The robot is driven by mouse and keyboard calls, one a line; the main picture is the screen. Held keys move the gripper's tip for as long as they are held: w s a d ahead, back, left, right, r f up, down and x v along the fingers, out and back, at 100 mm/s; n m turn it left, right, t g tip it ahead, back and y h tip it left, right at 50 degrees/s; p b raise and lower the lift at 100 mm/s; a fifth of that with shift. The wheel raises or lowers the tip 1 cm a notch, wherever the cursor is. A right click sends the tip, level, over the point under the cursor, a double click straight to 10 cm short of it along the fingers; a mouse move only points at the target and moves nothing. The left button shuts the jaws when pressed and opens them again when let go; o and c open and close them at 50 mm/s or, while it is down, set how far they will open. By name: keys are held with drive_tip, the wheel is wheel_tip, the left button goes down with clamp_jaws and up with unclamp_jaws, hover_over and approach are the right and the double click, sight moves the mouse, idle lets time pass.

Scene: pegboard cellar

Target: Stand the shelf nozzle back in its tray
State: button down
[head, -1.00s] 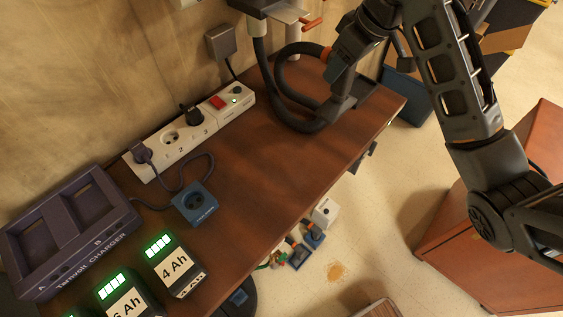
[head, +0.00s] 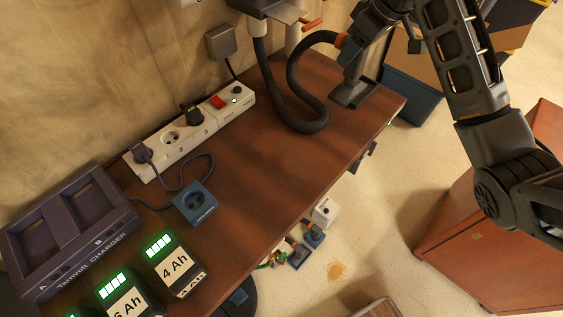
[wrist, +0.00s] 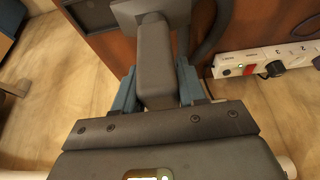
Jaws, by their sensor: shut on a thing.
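The dark grey nozzle (head: 352,94) is in my gripper (head: 357,58), over the far right end of the brown workbench. In the wrist view, the blue-grey fingers of my gripper (wrist: 157,88) are shut on the neck of the nozzle (wrist: 155,62), and its wide head points away from the camera. A slate-coloured flat piece (wrist: 88,14), which looks like the tray, lies left of the nozzle head; in the head view the nozzle largely hides it. I cannot tell whether nozzle and tray touch.
A black hose (head: 308,122) with an orange collar loops over the workbench (head: 255,165). A white power strip (head: 190,130), charger (head: 70,230) and battery packs (head: 172,265) stand left. A blue bin (head: 412,95) and red-brown cabinet (head: 490,230) are right.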

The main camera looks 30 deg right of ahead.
drive_tip(key=w+d, duration=0.4)
drive_tip(key=d, duration=0.4)
drive_tip(key=shift+w, duration=0.2)
idle(0.6)
drive_tip(key=shift+b, duration=0.3)
wheel_tip(320, 180, down, 3)
drive_tip(key=shift+b, duration=0.65)
drive_tip(key=shift+r+p, duration=0.1)
drive_tip(key=shift+p, duration=0.8)
idle(1.5)
drive_tip(key=shift+f, duration=1.15)
idle(1.7)
